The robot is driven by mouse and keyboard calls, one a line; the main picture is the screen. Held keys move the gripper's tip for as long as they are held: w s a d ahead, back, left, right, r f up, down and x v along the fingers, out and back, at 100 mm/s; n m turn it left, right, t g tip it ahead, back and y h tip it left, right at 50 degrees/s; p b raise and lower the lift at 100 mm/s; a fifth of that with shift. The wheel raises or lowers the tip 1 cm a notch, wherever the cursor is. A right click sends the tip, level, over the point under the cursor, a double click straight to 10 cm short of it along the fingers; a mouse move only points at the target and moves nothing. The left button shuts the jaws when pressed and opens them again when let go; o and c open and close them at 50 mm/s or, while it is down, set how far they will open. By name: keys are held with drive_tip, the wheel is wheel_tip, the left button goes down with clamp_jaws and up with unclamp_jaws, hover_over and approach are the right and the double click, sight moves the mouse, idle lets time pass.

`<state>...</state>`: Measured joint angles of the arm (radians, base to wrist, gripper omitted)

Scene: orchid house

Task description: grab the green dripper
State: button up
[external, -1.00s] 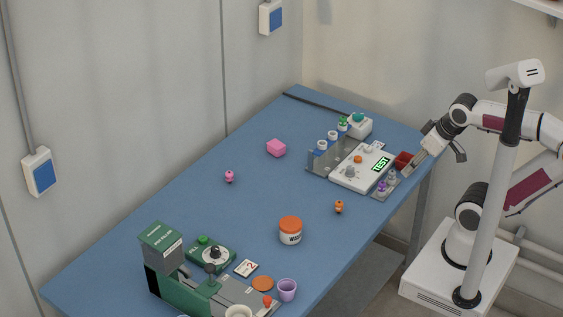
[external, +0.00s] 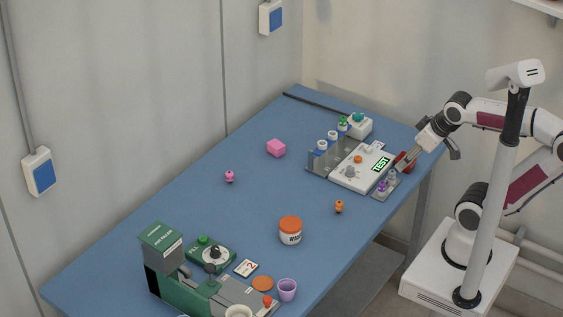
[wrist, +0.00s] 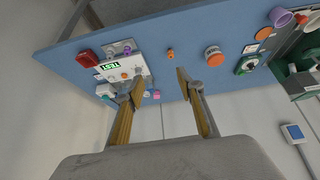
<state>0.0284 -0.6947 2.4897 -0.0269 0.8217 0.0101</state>
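The green dripper (external: 343,122) is a small green piece at the far end of the tube rack (external: 318,160), beside a white box with a teal knob. It looks as if it stands in or just behind the last tube; I cannot tell which. My gripper (external: 403,164) is at the right edge of the table, to the right of the rack and near the white test panel, apart from the dripper. In the wrist view its two fingers (wrist: 160,88) are wide apart with nothing between them. I cannot make out the green dripper there; the left finger covers part of that area.
A white box (external: 361,128) stands close to the dripper. The table's middle is mostly clear.

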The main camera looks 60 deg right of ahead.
drive_tip(key=w+d+f+m+t+h, duration=0.1)
drive_tip(key=w+d+t, duration=0.1)
drive_tip(key=w+d, duration=0.65)
drive_tip(key=w+d+f+t+h, duration=0.15)
drive_tip(key=w+d, duration=0.45)
drive_tip(key=w, duration=0.6)
drive_tip(key=w+d+f+t, duration=0.2)
drive_tip(key=w+d+f, duration=0.3)
drive_tip(key=w+d, duration=0.1)
drive_tip(key=t, duration=0.1)
approach(343, 123)
drive_tip(key=w+d, duration=0.2)
drive_tip(key=shift+w+d+f+t+y, duration=0.15)
drive_tip(key=shift+w+f+t+y, duration=0.05)
drive_tip(key=shift+f+t+y, duration=0.2)
drive_tip(key=shift+x, duration=1.3)
